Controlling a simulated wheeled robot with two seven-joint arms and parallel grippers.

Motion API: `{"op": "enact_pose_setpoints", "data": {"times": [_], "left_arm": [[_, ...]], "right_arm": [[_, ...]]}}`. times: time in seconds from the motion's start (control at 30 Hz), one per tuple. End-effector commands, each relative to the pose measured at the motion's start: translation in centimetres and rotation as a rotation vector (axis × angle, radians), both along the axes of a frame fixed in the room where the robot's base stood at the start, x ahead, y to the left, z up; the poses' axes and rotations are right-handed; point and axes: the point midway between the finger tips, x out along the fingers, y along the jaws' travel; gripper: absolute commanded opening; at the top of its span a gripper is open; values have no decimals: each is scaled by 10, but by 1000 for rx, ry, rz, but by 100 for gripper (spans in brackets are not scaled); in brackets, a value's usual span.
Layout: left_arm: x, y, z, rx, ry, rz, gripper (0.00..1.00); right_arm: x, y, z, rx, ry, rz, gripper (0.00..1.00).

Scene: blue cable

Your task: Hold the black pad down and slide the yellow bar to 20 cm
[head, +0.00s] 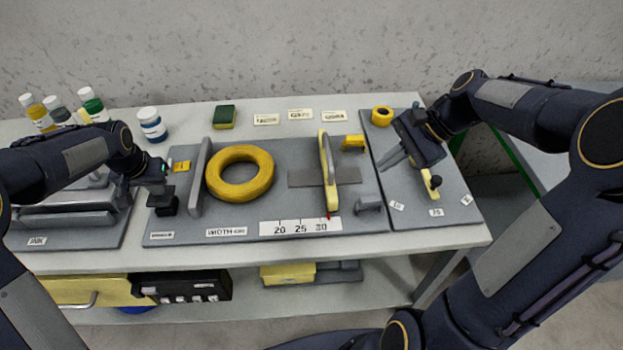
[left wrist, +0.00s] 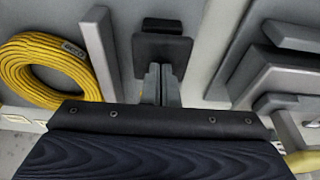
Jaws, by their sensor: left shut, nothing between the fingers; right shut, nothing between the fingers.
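The black pad (head: 166,204) is at the left end of the grey board (head: 270,155); it also shows in the left wrist view (left wrist: 162,46). My left gripper (head: 157,189) is shut and empty, its fingertips right at the pad. I cannot tell whether they press on it. The yellow bar (head: 328,165) stands upright across a dark grey rail, with its red pointer (head: 328,216) near the 30 on the white scale (head: 300,226), right of 20 and 25. My right gripper (head: 386,163) is shut and empty, to the right of the bar, apart from it.
A yellow cable coil (head: 240,172) lies between an upright grey plate (head: 200,176) and the bar. A small yellow block (head: 353,142) and grey block (head: 369,203) sit right of the bar. A lever with a yellow handle (head: 430,184) is under my right gripper. Bottles (head: 152,124) stand back left.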

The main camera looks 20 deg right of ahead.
Motion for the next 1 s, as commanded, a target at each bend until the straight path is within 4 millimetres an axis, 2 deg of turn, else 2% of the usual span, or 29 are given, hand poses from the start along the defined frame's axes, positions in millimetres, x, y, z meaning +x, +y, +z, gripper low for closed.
{"op": "enact_pose_setpoints", "data": {"times": [0.03,0.2,0.43,0.57,0.67,1.0], "left_arm": [[-2,0,-3,1,8,0,0],[-2,0,-3,1,7,0,0],[-2,0,-3,1,7,0,0],[-2,0,-3,1,7,0,0],[-2,0,-3,1,7,0,0],[-2,0,-3,1,7,0,0]], "right_arm": [[13,-13,-14,45,63,-67,0],[39,-44,-47,162,218,-239,0],[52,-60,-71,235,310,-340,0],[54,-54,-80,241,320,-348,0],[56,-42,-91,241,320,-345,0],[68,8,-142,240,320,-344,0]]}}
